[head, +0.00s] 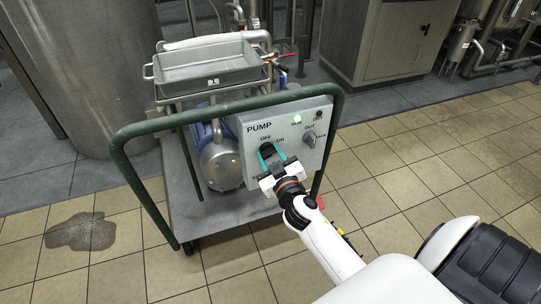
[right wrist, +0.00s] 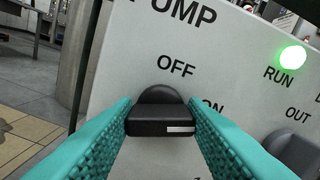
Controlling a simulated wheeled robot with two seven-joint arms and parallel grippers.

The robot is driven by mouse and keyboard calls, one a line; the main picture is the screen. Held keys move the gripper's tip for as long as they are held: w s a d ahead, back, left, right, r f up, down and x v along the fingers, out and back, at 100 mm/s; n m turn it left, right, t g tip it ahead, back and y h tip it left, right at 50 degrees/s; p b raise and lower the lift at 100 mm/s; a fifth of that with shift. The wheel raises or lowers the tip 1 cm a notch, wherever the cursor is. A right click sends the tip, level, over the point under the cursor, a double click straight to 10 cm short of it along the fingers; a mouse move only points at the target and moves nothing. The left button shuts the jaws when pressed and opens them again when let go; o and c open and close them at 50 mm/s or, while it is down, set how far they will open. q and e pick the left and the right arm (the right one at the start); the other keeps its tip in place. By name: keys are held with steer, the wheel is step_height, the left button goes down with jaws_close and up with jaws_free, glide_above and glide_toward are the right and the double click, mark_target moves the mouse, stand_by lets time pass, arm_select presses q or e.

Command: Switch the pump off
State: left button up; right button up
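The pump panel (head: 286,119) is a light grey box on a cart, marked PUMP. Its OFF/ON knob is black, with a grip bar (right wrist: 160,121) lying level in the right wrist view. The white mark is at the bar's right end, on the ON side. My right gripper (head: 274,154) has its teal fingers at both ends of the bar, seemingly touching it. The green RUN light (right wrist: 292,57) glows and also shows in the head view (head: 297,119). My left gripper is not in view.
A second knob (head: 309,140) marked OUT sits right of the OFF/ON knob. The cart's green rail (head: 228,104) runs across the panel's top and down its side. A grey tray (head: 208,72) sits behind. A wet patch (head: 80,232) lies on the tiles at left.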

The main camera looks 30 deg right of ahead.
steer(key=c, duration=0.4)
steer(key=shift+c, duration=0.2)
steer(key=shift+n, duration=0.4)
steer(key=shift+n+p, duration=0.3)
steer(key=shift+n, duration=0.7)
steer(key=n+p, duration=0.1)
steer(key=n, duration=0.4)
steer(key=shift+a+n, duration=0.1)
steer(key=shift+n, duration=0.2)
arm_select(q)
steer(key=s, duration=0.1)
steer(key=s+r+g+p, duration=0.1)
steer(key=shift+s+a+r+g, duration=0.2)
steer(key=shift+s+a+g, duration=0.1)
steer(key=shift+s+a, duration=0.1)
arm_select(e)
steer(key=n, duration=0.5)
steer(key=shift+f+n, duration=0.15)
steer(key=shift+n, duration=0.15)
